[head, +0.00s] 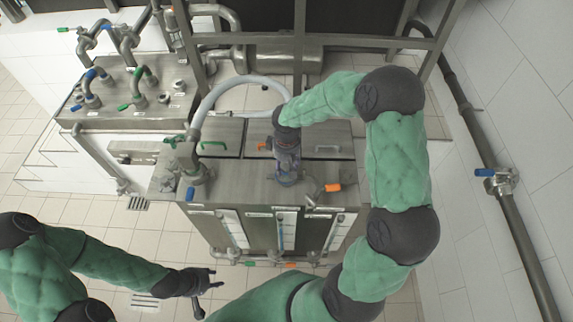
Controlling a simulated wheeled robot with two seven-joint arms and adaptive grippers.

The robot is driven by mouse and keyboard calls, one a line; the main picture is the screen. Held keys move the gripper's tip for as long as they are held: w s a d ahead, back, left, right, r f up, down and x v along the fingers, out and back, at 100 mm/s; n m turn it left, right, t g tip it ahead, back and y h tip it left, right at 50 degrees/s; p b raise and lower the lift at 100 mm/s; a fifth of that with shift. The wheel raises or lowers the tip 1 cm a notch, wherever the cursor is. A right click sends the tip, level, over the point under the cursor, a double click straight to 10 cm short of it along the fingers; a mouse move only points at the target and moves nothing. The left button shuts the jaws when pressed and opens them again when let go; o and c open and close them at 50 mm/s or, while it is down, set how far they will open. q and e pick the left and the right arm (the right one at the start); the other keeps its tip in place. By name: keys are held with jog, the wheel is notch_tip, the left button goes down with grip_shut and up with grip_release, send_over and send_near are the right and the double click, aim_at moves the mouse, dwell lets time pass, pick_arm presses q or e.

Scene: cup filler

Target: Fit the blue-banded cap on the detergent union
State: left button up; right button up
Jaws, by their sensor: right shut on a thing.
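My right gripper (287,176) reaches down from my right arm over the front part of the steel tank top (235,170). It is shut on a small bluish thing at its fingertips, which fits the blue-banded cap, but its band and outline are hard to make out. The spot directly under the fingertips is hidden, so I cannot tell whether the cap touches a fitting. Labels are too small to read, so I cannot tell which fitting is the detergent union. My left gripper (212,279) is open and empty over the tiled floor, low and left of the tank.
An orange-handled valve (332,187) is close right of my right gripper. A pale hose (235,82) arches to the fitting with green and blue handles (190,170) at the tank's left. A steel bench with bent pipes (125,100) stands behind left. Open floor (110,215) lies left.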

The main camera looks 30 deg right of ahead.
jog(key=o, duration=1.5)
notch_tip(320, 180, up, 17)
jog(key=p, duration=0.4)
